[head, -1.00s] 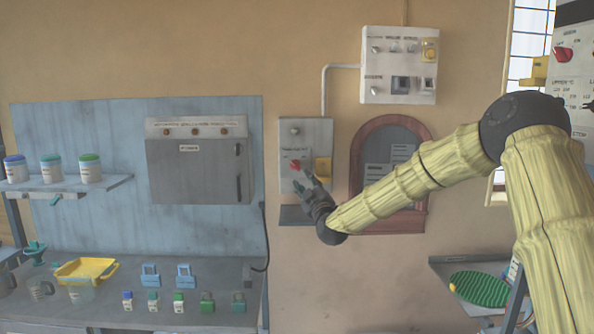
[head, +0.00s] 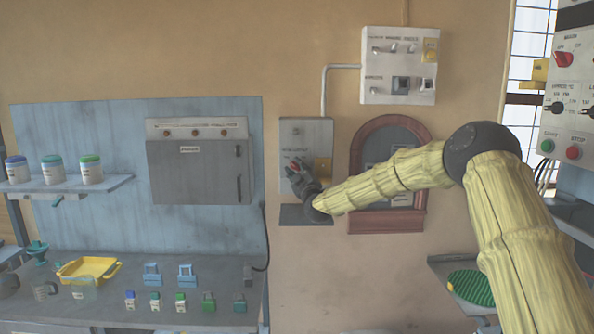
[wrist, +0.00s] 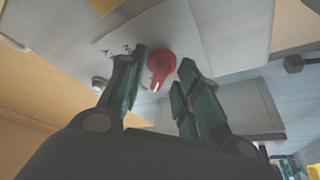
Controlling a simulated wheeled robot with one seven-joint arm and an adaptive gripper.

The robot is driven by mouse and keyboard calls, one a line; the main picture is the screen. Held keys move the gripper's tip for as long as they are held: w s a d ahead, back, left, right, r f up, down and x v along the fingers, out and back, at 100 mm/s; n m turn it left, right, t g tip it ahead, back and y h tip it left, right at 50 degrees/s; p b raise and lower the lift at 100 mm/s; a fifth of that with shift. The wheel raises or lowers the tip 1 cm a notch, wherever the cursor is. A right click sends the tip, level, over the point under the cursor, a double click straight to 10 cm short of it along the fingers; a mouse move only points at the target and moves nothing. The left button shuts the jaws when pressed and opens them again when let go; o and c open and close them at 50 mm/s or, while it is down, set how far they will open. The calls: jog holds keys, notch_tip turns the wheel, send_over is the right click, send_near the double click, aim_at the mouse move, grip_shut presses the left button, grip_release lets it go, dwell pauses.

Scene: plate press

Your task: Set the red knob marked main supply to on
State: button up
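The red knob (head: 294,165) sits on a grey wall panel (head: 306,134) and is mostly hidden behind my gripper in the head view. In the wrist view the red knob (wrist: 161,66) shows clearly, with its narrow end toward the lower left. My gripper (wrist: 162,84) is open. One finger is on each side of the knob, and a gap shows between the knob and the right finger. I cannot tell whether the left finger touches it.
A yellow block (head: 322,168) is on the same panel, right of the knob. A small shelf (head: 306,215) juts out below. Another red knob (head: 564,60) is on a control panel at far right. A switch box (head: 399,97) hangs above right.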

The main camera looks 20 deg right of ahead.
jog(key=shift+c, duration=0.5)
grip_shut()
jog(key=shift+f+m+b, duration=0.15)
jog(key=shift+m+b, duration=0.25)
jog(key=shift+b, duration=0.1)
jog(key=m+h+b, duration=0.2)
jog(key=m+b, duration=0.1)
jog(key=m, duration=0.2)
jog(key=m+h+b, duration=0.3)
jog(key=m+b, duration=0.1)
jog(key=m, duration=0.2)
jog(key=m+h+b, duration=0.3)
jog(key=m+b, duration=0.1)
jog(key=m, duration=0.1)
jog(key=shift+w+a+f+m, duration=0.1)
jog(key=shift+a+m, duration=0.2)
jog(key=shift+a, duration=0.05)
jog(key=m+g+h+b, duration=0.1)
jog(key=m, duration=0.3)
jog(key=m+g+h+b, duration=0.1)
jog(key=m+g+h, duration=0.1)
jog(key=m, duration=0.1)
jog(key=shift+a+r+m, duration=0.15)
jog(key=shift+r+m, duration=0.05)
jog(key=shift+m, duration=0.2)
jog(key=shift+m+g, duration=0.3)
